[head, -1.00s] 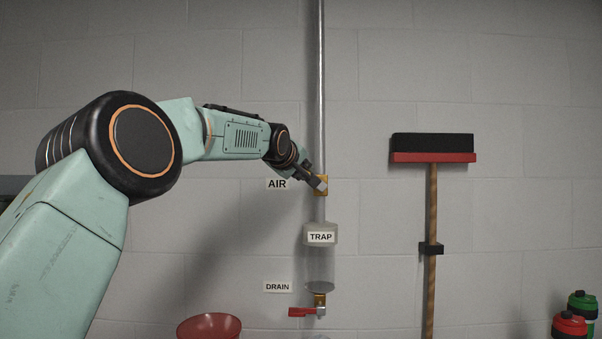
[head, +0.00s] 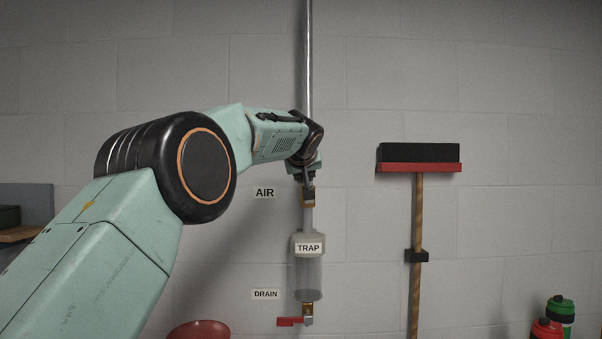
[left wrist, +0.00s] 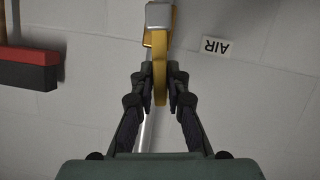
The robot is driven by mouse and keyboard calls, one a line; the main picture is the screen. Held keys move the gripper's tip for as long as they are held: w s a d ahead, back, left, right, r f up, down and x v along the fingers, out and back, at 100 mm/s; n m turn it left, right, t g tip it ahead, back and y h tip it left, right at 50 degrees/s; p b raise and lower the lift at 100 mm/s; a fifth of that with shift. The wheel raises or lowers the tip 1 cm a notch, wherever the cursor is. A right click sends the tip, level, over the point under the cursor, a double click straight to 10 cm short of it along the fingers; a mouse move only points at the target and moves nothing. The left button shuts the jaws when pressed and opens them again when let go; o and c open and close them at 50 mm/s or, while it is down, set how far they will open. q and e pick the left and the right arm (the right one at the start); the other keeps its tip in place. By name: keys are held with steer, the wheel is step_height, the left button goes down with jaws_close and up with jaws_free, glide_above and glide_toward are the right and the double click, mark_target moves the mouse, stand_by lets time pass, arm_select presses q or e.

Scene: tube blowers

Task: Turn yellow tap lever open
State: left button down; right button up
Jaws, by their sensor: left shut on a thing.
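The yellow tap lever (left wrist: 159,78) shows in the left wrist view, running from the tap's pale metal body (left wrist: 159,15) in between my fingers. My left gripper (left wrist: 160,88) is shut on it, one finger on each side. In the head view my left gripper (head: 304,174) is just above the brass tap (head: 308,199), beside the AIR label (head: 265,192). There the lever is mostly hidden by the gripper; in the wrist view it lies roughly in line with the pipe. My right gripper is not in view.
A vertical pipe (head: 308,60) runs up the wall. Below the tap are the clear trap (head: 308,272) and a red drain lever (head: 290,322) pointing left. A broom (head: 418,160) hangs at right. A red bowl (head: 199,330) and bottles (head: 560,308) are low down.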

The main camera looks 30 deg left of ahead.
arm_select(q)
steer(key=shift+d+f, duration=0.1)
steer(key=shift+f, duration=0.4)
steer(key=c, duration=1.8)
jaws_free()
steer(key=o, duration=0.4)
steer(key=shift+d+r, duration=0.15)
steer(key=shift+r, duration=0.2)
steer(key=shift+s+r, duration=0.1)
steer(key=v, duration=1.2)
